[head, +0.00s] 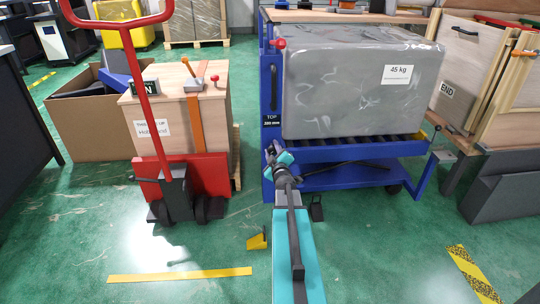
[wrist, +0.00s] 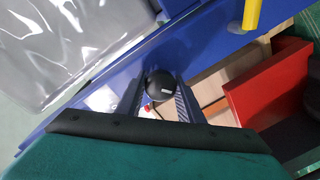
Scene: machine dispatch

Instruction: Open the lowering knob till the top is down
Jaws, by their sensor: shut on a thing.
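The lowering knob (wrist: 160,85) is a round black knob with a small white mark, on the blue frame in the wrist view. My gripper (wrist: 158,93) has a dark finger on each side of the knob and is shut on it. In the head view my gripper (head: 271,153) is at the left end of the blue lift table, below its "TOP" label (head: 272,118); the knob cannot be made out there. The blue top (head: 345,152) sits above the lower blue base (head: 345,178), with a gap between them. It carries a grey wrapped block (head: 350,85) marked 45 kg.
A red pallet truck (head: 190,178) with a wooden crate (head: 185,110) stands left of the lift table. A black pedal (head: 316,208) and a yellow wedge (head: 257,240) are near my arm. Wooden bins (head: 470,70) stand at the right.

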